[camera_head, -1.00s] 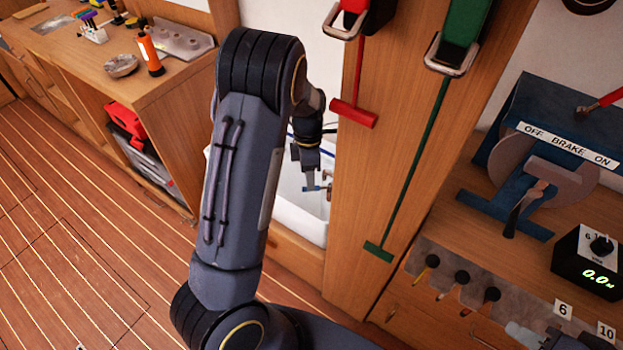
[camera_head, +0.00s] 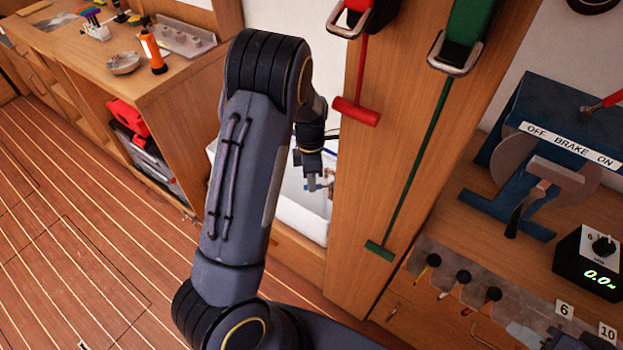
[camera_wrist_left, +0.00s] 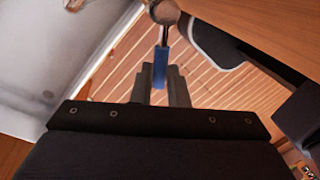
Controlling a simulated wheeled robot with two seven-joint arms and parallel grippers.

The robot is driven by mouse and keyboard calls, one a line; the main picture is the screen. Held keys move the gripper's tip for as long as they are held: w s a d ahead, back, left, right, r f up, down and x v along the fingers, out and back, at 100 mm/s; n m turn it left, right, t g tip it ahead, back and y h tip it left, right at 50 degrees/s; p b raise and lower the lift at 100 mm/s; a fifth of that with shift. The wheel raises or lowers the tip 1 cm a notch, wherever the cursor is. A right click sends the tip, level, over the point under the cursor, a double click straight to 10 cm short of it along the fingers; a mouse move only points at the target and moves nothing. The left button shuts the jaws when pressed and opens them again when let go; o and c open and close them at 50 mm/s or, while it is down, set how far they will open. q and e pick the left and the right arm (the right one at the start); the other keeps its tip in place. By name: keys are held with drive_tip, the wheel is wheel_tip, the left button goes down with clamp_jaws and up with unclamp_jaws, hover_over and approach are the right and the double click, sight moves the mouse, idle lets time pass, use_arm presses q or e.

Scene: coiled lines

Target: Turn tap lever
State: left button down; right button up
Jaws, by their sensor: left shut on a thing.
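The tap's blue lever (camera_wrist_left: 160,68) shows in the left wrist view between the two fingers of my left gripper (camera_wrist_left: 160,90), which is shut on it. The lever hangs from a round metal tap body (camera_wrist_left: 164,12) at the top of that view. In the head view my left gripper (camera_head: 316,184) reaches down over the white basin, beside the wooden post. The tap is small there and partly hidden by the gripper, so the lever's angle is hard to tell.
The white basin (camera_head: 300,217) lies behind my left arm. The wooden post (camera_head: 365,200) stands close on its right, with a red T-handle (camera_head: 355,111) and a green one (camera_head: 379,251). A counter with an orange torch (camera_head: 152,53) is at left.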

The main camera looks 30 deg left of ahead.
use_arm(q)
drive_tip(key=shift+w+a+m, duration=0.25)
drive_tip(key=shift+w+m, duration=0.45)
drive_tip(key=shift+m, duration=0.7)
drive_tip(key=c, duration=1.4)
unclamp_jaws()
wheel_tip(320, 180, up, 8)
drive_tip(key=w, duration=0.1)
drive_tip(key=shift+w+a+f, duration=0.15)
drive_tip(key=shift+w+a, duration=0.05)
drive_tip(key=shift+a, duration=0.1)
drive_tip(key=shift+c, duration=0.2)
